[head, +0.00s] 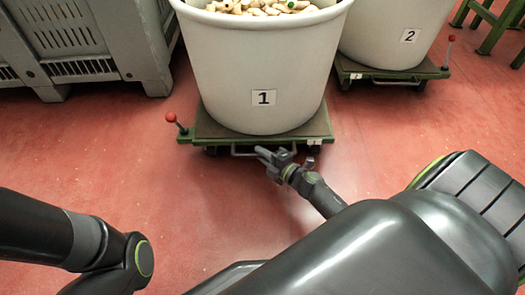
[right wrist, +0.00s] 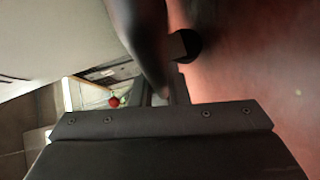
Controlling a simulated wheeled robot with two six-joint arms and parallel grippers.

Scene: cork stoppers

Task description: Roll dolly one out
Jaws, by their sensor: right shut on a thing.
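Dolly one (head: 207,127) is a low green platform on dark wheels, in the middle of the head view. It carries a large pale tub (head: 225,75) labelled 1, full of cork stoppers (head: 262,6). A grey bar handle (head: 238,153) runs along the dolly's front edge. My right gripper (head: 268,155) is at this handle and shut on it; the contact is small in the head view and mostly hidden in the right wrist view. A lever with a red knob (head: 171,117) stands at the dolly's left front corner. My left arm shows at the lower left, its gripper out of frame.
Dolly two (head: 390,73) with a tub (head: 395,30) labelled 2 stands behind to the right. A large grey crate (head: 85,40) stands at the left. Green metal legs (head: 490,30) are at the upper right. The red floor in front of dolly one is clear.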

